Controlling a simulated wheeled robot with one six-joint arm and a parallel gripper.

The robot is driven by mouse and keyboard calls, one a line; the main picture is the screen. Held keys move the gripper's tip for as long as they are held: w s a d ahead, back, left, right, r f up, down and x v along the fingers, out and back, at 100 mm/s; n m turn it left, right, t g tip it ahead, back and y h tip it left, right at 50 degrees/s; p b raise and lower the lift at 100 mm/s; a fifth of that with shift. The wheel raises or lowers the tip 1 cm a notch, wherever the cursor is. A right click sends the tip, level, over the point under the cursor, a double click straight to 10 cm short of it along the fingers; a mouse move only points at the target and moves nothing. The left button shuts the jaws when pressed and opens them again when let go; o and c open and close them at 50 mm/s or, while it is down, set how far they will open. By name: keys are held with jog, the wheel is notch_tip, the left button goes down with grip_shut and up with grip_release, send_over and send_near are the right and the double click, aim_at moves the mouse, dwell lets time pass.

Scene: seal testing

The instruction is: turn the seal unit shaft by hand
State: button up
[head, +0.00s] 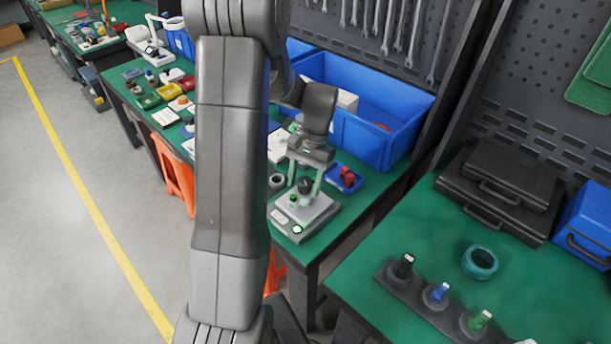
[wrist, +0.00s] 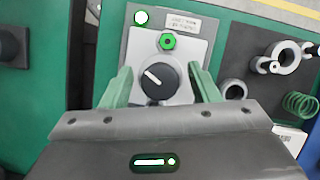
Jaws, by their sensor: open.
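The seal unit (head: 317,214) is a grey box on the green bench, with a black knob (head: 305,186) on top that appears to be the shaft end. In the wrist view the knob (wrist: 160,81) is round, with a white pointer line slanting up-left, on a light plate of the unit (wrist: 190,50). My gripper (head: 304,190) points down over the unit. In the wrist view the green fingers of my gripper (wrist: 161,84) are open, one on each side of the knob, with visible gaps. Finger depth against the knob is hard to tell.
A small green knob (wrist: 167,41), a lit round button (wrist: 141,17) and a label share the unit's face. A blue bin (head: 350,137) and small blue tray (head: 333,180) stand nearby.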

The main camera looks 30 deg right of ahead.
jog(key=v, duration=1.4)
jog(key=shift+f, duration=0.2)
jog(key=x, duration=1.3)
jog(key=shift+s+a+f, duration=0.1)
jog(key=shift+a+f, duration=0.1)
jog(key=shift+f, duration=0.1)
jog(key=shift+d+r, duration=0.1)
jog(key=shift+r, duration=0.05)
